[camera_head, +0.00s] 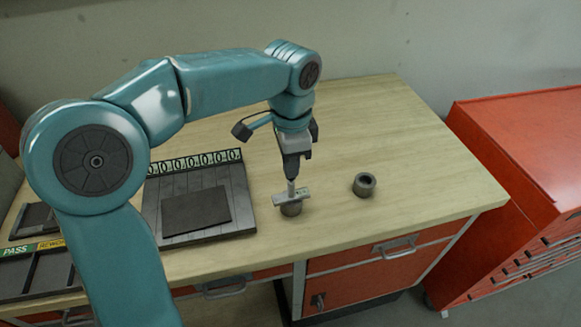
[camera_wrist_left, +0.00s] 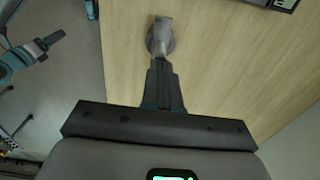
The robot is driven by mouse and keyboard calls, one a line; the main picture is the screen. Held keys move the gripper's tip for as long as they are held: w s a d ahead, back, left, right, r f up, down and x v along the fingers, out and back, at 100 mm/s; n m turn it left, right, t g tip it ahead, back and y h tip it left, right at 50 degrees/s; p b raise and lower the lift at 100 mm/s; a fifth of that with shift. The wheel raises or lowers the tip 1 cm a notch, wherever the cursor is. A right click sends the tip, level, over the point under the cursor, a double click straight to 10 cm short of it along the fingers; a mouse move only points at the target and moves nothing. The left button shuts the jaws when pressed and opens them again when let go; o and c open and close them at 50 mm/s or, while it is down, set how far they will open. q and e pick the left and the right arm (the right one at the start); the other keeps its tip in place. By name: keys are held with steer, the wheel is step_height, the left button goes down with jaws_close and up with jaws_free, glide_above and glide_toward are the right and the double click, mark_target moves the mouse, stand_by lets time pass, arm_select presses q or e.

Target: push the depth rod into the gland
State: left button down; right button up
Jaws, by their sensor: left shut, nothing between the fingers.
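The depth rod (camera_head: 291,187) stands upright as a short pale pin above a flat grey crossbar (camera_head: 284,199). The crossbar lies across the top of a dark round gland (camera_head: 291,210) on the wooden bench. My left gripper (camera_head: 291,177) points straight down, shut and empty, its tips at the top of the rod; they seem to touch it. In the left wrist view the shut fingers (camera_wrist_left: 161,64) meet the rod's end, with the gland (camera_wrist_left: 153,42) beyond. How deep the rod sits is hidden. My right gripper (camera_wrist_left: 42,46) shows at the wrist view's left edge; its jaws are unclear.
A dark hollow ring (camera_head: 364,184) stands on the bench to the right. A grey board with a dark plate (camera_head: 196,211) lies left. Trays labelled PASS and REWORK (camera_head: 35,262) are at far left. A red cabinet (camera_head: 520,185) stands right. The bench's back right is clear.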

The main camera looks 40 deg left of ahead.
arm_select(q)
steer(key=shift+r+p, duration=2.75)
steer(key=shift+r, duration=0.2)
